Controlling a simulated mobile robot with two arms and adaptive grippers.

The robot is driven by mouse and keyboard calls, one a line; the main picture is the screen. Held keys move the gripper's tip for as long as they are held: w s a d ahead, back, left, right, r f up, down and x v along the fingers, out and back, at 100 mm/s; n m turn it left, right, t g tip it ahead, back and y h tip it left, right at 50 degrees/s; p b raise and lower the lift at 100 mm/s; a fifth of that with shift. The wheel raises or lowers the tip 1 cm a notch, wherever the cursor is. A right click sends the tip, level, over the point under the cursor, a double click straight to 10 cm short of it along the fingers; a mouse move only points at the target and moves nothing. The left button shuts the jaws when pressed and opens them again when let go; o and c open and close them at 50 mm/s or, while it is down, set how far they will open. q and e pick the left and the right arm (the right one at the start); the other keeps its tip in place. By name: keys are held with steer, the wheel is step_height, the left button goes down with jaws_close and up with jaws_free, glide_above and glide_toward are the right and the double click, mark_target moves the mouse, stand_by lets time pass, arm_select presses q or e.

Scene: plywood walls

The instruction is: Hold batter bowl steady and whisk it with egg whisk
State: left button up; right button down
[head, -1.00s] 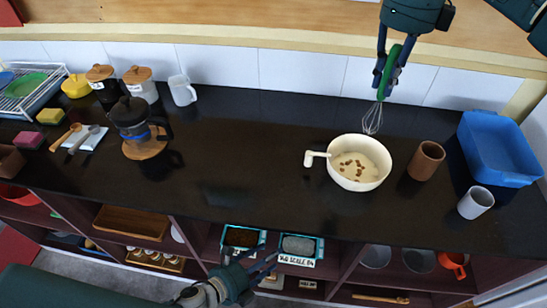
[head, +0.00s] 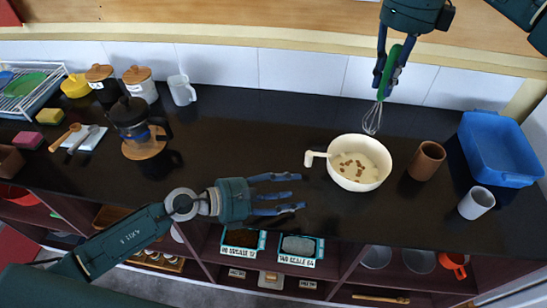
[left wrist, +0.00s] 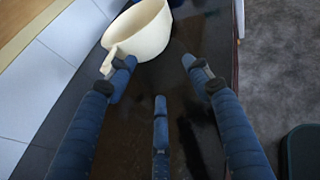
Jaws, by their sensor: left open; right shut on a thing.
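The cream batter bowl (head: 344,176) stands on the black counter, with pale batter and several brown lumps inside. Its handle (head: 316,156) points left. The bowl also shows at the top of the left wrist view (left wrist: 146,34). My left gripper (head: 296,193) is open and empty, left of the bowl and apart from it, fingers pointing toward it. Its spread fingers also show in the left wrist view (left wrist: 160,82). My right gripper (head: 384,82) is shut on the green handle of the egg whisk (head: 373,119). The whisk hangs wires down, behind and above the bowl.
A brown cup (head: 426,161), a white cup (head: 476,203) and a blue tray (head: 497,178) stand right of the bowl. The middle of the counter is clear.

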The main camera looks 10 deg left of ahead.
arm_select(q)
steer(key=y, duration=0.1)
glide_toward(308, 156)
steer(key=a+f, duration=0.1)
arm_select(e)
steer(key=shift+s, duration=0.1)
arm_select(q)
steer(key=shift+n+t, duration=0.3)
steer(key=shift+n, duration=0.1)
steer(key=x, duration=1.2)
steer(key=shift+w+a+f, duration=0.15)
steer(key=shift+a, duration=0.05)
jaws_close()
